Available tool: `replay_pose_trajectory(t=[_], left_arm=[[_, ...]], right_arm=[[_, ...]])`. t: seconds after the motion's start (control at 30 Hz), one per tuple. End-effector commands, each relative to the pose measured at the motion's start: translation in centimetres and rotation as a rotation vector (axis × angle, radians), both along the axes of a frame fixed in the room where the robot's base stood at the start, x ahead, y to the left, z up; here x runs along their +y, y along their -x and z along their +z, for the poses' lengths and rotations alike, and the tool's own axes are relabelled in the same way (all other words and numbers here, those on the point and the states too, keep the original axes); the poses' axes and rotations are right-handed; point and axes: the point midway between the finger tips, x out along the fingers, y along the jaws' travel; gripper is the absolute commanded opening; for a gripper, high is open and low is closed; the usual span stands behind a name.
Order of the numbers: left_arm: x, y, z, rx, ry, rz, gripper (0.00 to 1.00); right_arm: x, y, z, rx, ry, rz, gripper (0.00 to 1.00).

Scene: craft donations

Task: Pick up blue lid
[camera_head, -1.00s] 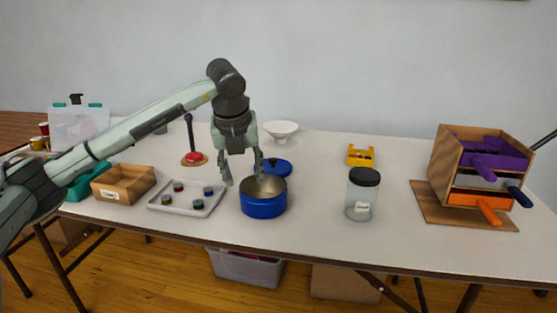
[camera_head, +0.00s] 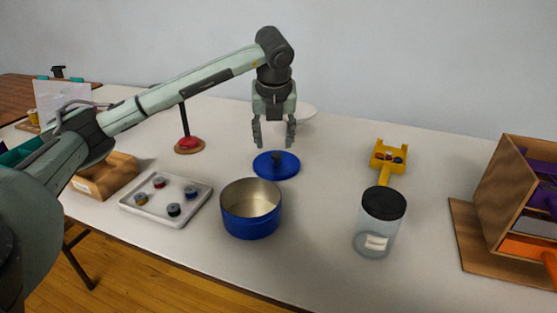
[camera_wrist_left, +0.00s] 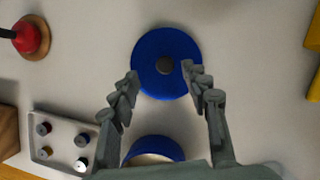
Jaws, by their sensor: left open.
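The blue lid (camera_head: 276,166) is a flat round disc with a dark knob, lying on the table behind the blue pot (camera_head: 251,222). My left gripper (camera_head: 273,146) is open and empty, pointing down above the lid. In the left wrist view the lid (camera_wrist_left: 158,48) lies ahead of the open fingertips (camera_wrist_left: 160,74), with its knob roughly between them. The blue pot is open and shows partly at the bottom of the left wrist view (camera_wrist_left: 153,144). My right gripper is out of view.
A white tray (camera_head: 145,210) with several small spools lies left of the pot. A clear jar with a black lid (camera_head: 381,222) stands to the right. A white bowl is partly behind my gripper.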

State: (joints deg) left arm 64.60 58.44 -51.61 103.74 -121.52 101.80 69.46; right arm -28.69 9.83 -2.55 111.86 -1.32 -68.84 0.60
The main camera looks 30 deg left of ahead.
Motion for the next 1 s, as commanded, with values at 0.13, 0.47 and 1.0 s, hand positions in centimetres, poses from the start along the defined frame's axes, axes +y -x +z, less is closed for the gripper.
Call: replay_pose_trajectory(t=[0.13, 0.47, 1.0], left_arm=[[-0.1, -0.5, -2.1, 0.004, 0.000, 0.000, 0.47], [0.3, -1.4, -4.6, 0.001, 0.001, 0.000, 0.47], [0.3, -1.4, -4.5, -0.001, 0.001, 0.000, 0.03]], right_arm=[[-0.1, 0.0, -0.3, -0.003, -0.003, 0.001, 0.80], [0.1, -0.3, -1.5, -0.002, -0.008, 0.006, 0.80], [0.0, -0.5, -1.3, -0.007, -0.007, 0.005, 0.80]])
